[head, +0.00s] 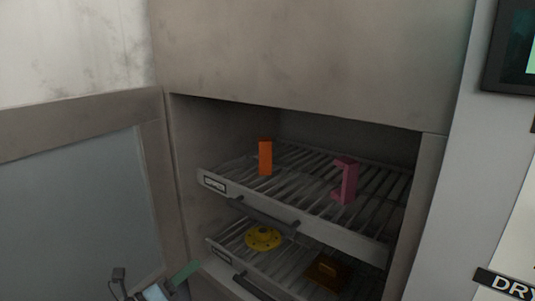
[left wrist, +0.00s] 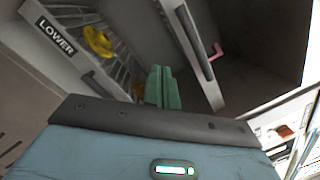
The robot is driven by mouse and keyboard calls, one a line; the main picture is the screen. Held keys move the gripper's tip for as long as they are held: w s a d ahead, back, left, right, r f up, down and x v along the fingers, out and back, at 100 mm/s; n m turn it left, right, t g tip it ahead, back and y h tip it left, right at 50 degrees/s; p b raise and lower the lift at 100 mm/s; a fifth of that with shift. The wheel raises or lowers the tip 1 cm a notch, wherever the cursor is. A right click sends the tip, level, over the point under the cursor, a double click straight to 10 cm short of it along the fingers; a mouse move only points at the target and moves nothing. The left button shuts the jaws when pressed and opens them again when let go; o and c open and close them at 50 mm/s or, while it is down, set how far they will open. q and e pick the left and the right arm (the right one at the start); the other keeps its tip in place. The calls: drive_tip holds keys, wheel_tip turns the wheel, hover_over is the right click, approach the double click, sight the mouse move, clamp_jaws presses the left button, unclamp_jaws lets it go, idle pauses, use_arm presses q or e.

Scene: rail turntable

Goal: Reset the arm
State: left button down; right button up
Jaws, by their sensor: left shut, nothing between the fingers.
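My left gripper (head: 187,271) shows its green fingertips at the bottom of the head view, in front of the left side of the lower rack. In the left wrist view its green fingers (left wrist: 161,87) are together, with nothing between them. They point toward the open cabinet and appear clear of the racks. My right gripper is in neither view.
The upper rack (head: 213,184) holds an orange block (head: 265,157) and a pink bracket (head: 346,182). The lower rack (left wrist: 57,48) holds a yellow flanged disc (head: 263,239) and a brown-orange part (head: 326,271). The cabinet door (head: 75,205) stands open at left.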

use_arm(q)
drive_tip(key=s+a+f+n+y+p, duration=0.2)
drive_tip(key=s+f+n+y, duration=0.5)
drive_tip(key=s+f+n, duration=1.15)
drive_tip(key=s+f+n+g+y, duration=0.1)
drive_tip(key=s+f+n+g, duration=0.2)
drive_tip(key=s, duration=0.7)
drive_tip(key=s+f+n+g+y, duration=0.1)
drive_tip(key=s+f+n+g, duration=0.2)
drive_tip(key=s+f+n, duration=0.4)
drive_tip(key=s+n, duration=0.3)
drive_tip(key=n, duration=0.1)
drive_tip(key=shift+s+g+y+p, duration=0.3)
drive_tip(key=shift+p, duration=0.1)
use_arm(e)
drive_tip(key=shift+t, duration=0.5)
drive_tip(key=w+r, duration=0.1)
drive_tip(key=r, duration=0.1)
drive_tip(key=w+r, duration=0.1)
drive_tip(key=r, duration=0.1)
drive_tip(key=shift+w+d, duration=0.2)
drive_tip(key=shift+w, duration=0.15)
